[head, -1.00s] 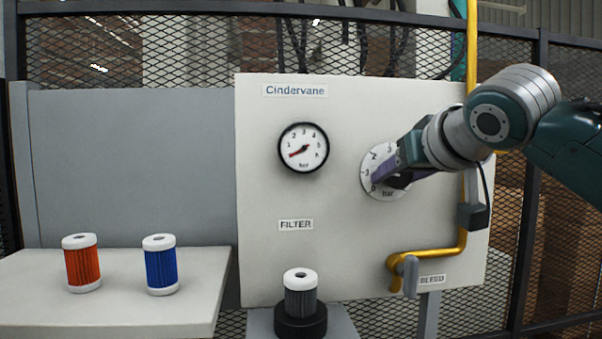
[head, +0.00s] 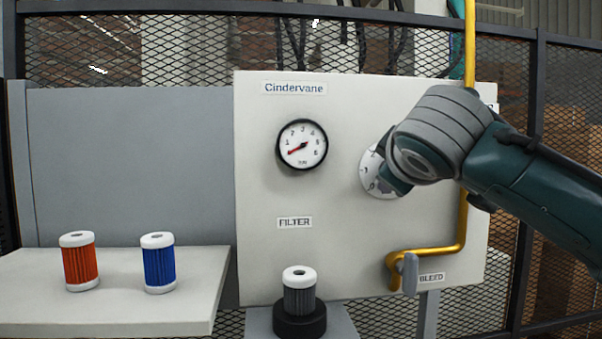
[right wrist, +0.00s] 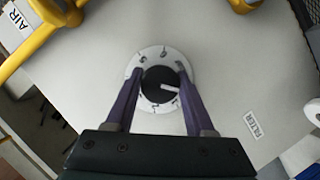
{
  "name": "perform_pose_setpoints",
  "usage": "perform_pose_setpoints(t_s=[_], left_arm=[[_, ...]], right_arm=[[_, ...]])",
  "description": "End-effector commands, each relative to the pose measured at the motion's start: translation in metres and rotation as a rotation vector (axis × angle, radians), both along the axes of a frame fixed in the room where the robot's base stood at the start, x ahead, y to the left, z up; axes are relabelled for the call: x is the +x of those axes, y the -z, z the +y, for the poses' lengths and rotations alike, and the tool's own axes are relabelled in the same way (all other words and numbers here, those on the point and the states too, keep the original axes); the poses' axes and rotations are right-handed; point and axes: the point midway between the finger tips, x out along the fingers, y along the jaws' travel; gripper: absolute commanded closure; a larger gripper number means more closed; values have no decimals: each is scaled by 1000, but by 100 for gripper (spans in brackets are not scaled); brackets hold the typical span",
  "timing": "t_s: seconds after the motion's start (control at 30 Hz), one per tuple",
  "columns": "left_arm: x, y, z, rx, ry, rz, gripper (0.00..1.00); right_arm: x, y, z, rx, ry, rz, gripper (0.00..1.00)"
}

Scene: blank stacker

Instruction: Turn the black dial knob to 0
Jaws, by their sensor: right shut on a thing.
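The black dial knob (right wrist: 158,88) sits in a round white numbered plate and shows in the right wrist view. My right gripper (right wrist: 159,76) is shut on the knob, with one purple finger on each side. In the head view the dial plate (head: 369,178) is partly visible, while the knob and fingertips are hidden behind my right wrist. My left gripper is not in view.
A pressure gauge (head: 302,145) has its red needle pointing low left. A yellow pipe (head: 463,225) and a grey bleed lever (head: 410,274) are below right. A dark filter (head: 300,298) stands below; red (head: 80,264) and blue (head: 159,266) filters stand on the left shelf.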

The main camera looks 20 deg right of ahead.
Motion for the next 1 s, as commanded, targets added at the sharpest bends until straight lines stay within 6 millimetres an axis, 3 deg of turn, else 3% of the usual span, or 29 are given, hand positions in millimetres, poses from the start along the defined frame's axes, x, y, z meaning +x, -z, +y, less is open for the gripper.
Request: perform_pose_setpoints(t_s=[0.3, 0.87, 0.9, 1.0], left_arm=[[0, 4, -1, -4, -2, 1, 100], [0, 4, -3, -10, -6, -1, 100], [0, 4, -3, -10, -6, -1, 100], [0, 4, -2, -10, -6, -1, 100]], right_arm=[[0, 2, -1, -120, 3, 32, 100], [0, 1, -1, -147, 4, 39, 100], [0, 1, -2, -147, 4, 39, 42], [0, 1, -1, -145, 3, 38, 30]])
